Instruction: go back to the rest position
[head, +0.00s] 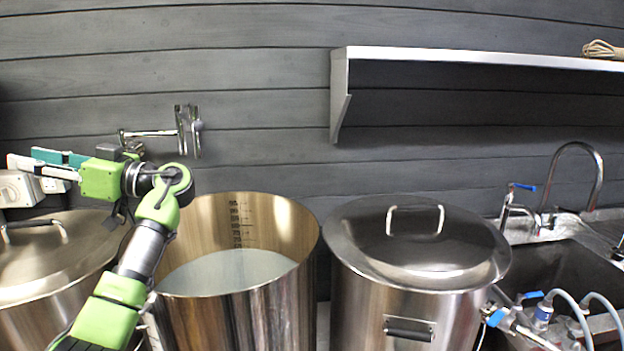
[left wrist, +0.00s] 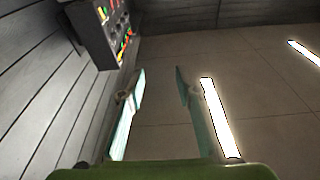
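My left gripper (head: 25,158) is at the far left of the head view, raised above a lidded pot and pointing left. Its two fingers are apart. My left arm comes up from the bottom left and bends at a raised joint, partly in front of the open pot. My right gripper is in neither view.
An open steel pot (head: 294,302) holds pale liquid. Lidded pots stand left (head: 45,250) and right (head: 470,295) of it. A shelf (head: 480,57) and a metal fixture (head: 187,130) are on the wall. A sink (head: 565,270) with hoses is at right. A control panel (left wrist: 100,30) shows beyond my gripper.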

